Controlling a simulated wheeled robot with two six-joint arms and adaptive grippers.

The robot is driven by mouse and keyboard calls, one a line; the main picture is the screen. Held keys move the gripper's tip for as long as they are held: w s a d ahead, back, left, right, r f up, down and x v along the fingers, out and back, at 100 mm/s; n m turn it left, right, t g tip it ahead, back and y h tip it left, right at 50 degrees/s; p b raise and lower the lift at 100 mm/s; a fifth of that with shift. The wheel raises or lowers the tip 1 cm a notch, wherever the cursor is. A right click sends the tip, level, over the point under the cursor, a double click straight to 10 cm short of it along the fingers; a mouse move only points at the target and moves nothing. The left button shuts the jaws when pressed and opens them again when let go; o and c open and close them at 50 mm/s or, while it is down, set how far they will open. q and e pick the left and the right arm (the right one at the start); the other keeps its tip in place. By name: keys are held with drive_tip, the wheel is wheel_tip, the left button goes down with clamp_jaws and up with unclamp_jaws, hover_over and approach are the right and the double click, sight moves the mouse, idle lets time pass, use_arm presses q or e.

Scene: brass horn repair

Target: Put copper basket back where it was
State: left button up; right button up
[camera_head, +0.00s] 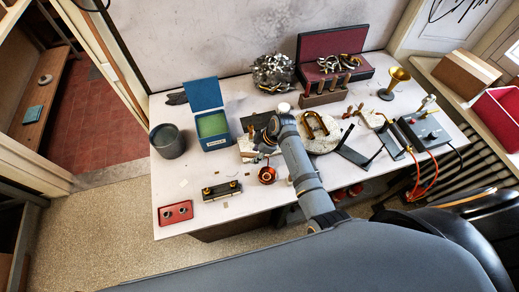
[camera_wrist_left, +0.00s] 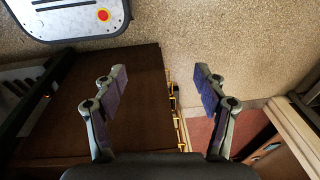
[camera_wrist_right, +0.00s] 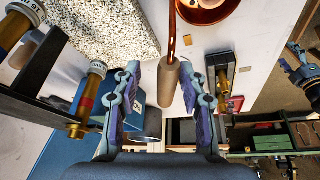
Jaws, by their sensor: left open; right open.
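The copper basket (camera_head: 267,174) is a small round copper pan near the front middle of the table in the head view. In the right wrist view its bowl (camera_wrist_right: 205,8) is at the top edge, partly cut off. A thin copper rod runs from it to a tan handle grip (camera_wrist_right: 169,84). My right gripper (camera_wrist_right: 160,76) is open, with its fingers on either side of the grip and gaps showing; it does not hold it. In the head view the right gripper is largely hidden behind its own arm. My left gripper (camera_wrist_left: 162,80) is open and empty, over the floor area.
A black fixture with brass ends (camera_head: 221,190) and a red tray (camera_head: 175,213) lie left of the basket. A blue open box (camera_head: 215,130) and a grey bin (camera_head: 167,141) stand behind. A speckled stone block (camera_wrist_right: 100,30) is close to the right gripper.

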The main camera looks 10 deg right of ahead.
use_arm(q)
drive_tip(key=f+b, duration=0.1)
drive_tip(key=s+f+b, duration=0.1)
drive_tip(key=f+b, duration=0.1)
drive_tip(key=shift+s+f, duration=0.15)
drive_tip(key=shift+f, duration=0.1)
use_arm(e)
drive_tip(key=v, duration=1.2)
